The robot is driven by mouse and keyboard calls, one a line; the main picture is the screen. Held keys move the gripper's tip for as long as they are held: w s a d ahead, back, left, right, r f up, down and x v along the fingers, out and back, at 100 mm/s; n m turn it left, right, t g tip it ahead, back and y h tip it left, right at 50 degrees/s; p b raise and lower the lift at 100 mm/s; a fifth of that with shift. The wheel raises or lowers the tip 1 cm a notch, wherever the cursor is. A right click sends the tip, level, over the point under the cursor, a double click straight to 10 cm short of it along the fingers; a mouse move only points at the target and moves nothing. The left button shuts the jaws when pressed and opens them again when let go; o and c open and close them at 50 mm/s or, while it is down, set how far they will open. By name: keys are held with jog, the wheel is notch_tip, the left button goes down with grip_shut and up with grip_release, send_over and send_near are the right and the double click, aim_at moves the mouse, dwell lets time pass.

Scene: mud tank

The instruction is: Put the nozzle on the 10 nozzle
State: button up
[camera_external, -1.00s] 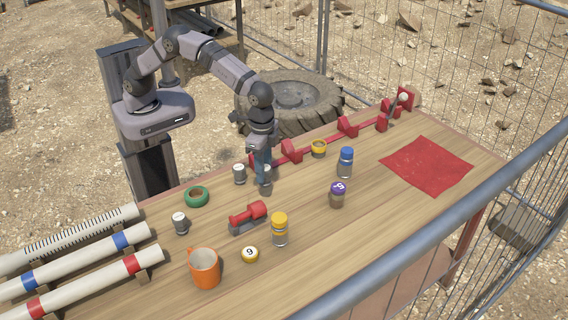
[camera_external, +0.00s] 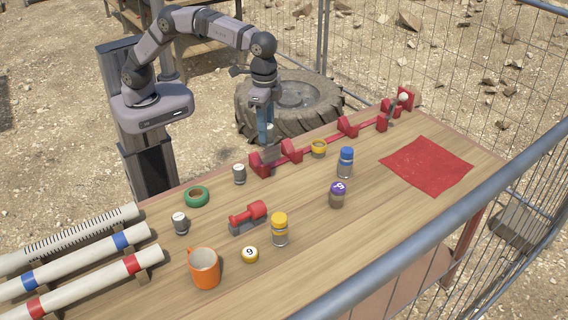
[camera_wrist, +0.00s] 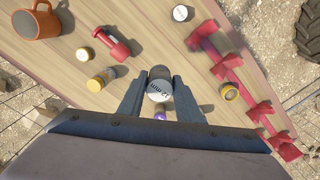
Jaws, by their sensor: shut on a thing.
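My gripper (camera_external: 267,140) is shut on a small grey nozzle and holds it above the table near the left end of the red rack. In the wrist view the held nozzle (camera_wrist: 159,88) sits between the fingers, its pale top marked with what looks like "12 mm". Two similar grey nozzles with white tops stand upright on the table: one (camera_external: 239,174) left of my gripper, the other (camera_external: 181,223) further to the front left. One nozzle top (camera_wrist: 181,13) also shows at the upper edge of the wrist view. The markings on the standing nozzles are too small to read.
The red rack (camera_external: 292,151) runs along the back edge. A green ring (camera_external: 196,196), red tool (camera_external: 248,216), orange mug (camera_external: 204,268), yellow-capped bottle (camera_external: 280,230), purple-capped jar (camera_external: 337,196) and blue-capped bottle (camera_external: 345,162) stand around. Pipes (camera_external: 80,265) lie at left.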

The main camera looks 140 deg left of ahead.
jog(key=s+r+p, duration=0.1)
jog(key=s+r, duration=0.2)
jog(key=s, duration=0.1)
jog(key=m, duration=0.1)
send_over(238, 166)
notch_tip(238, 166, down, 7)
jog(key=shift+d+f+p, duration=0.1)
jog(key=shift+f+p, duration=1.35)
jog(key=shift+f, duration=3.5)
jog(key=shift+f, duration=0.15)
jog(key=o, duration=1.1)
